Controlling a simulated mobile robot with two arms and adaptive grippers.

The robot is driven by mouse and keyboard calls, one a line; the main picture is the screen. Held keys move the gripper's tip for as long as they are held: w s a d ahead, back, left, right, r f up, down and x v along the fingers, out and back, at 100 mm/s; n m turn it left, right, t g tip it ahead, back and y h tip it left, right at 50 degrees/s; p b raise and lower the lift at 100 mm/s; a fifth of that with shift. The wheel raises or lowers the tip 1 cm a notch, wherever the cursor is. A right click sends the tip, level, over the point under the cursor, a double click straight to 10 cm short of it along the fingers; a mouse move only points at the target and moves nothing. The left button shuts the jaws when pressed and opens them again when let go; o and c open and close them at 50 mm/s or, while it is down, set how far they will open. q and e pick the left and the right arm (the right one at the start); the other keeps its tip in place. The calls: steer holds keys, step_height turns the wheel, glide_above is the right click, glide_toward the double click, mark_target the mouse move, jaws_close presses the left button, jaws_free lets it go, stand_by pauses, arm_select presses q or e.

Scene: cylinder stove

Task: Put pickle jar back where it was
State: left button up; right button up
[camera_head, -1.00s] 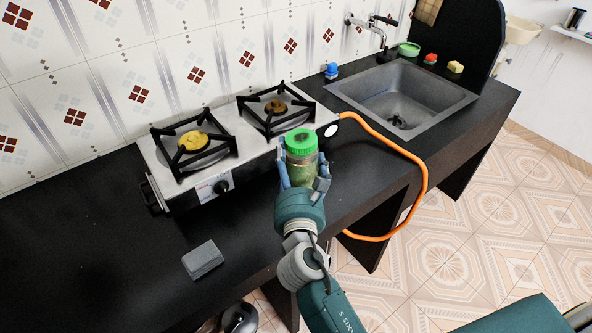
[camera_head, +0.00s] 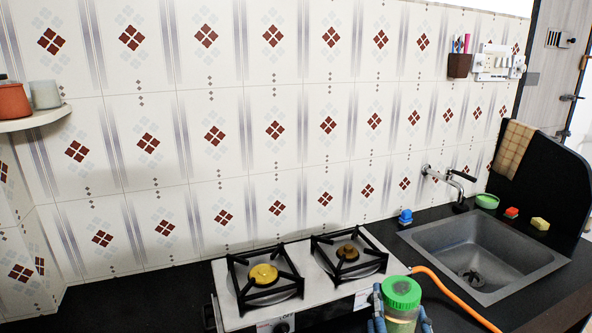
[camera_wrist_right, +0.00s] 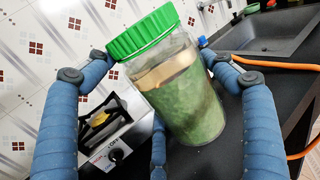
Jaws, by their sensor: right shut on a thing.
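The pickle jar (camera_head: 402,299) has a green lid and clear sides with green contents. It shows at the bottom of the head view, in front of the stove (camera_head: 330,285). My right gripper (camera_head: 401,322) is shut around the jar's body, and its blue fingers show on both sides. In the right wrist view the jar (camera_wrist_right: 178,95) sits between the blue fingers, with its lid up and tilted in the picture. My left gripper is not in view.
A shelf (camera_head: 35,117) with an orange pot (camera_head: 14,102) and a grey cup (camera_head: 45,94) is on the left wall. A sink (camera_head: 480,255) and tap are to the right. An orange hose (camera_head: 450,292) runs beside the jar. Black counter lies left of the stove (camera_head: 130,295).

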steer(key=s+y, duration=0.1)
steer(key=s, duration=0.2)
steer(key=s+n+y, duration=0.1)
steer(key=s, duration=0.3)
steer(key=shift+s+f+n+y, duration=0.1)
steer(key=shift+s+n+y, duration=0.2)
steer(key=shift+y, duration=0.1)
steer(key=shift+s+a, duration=0.1)
steer(key=shift+s, duration=0.2)
steer(key=shift+a, duration=0.1)
steer(key=shift+y, duration=0.4)
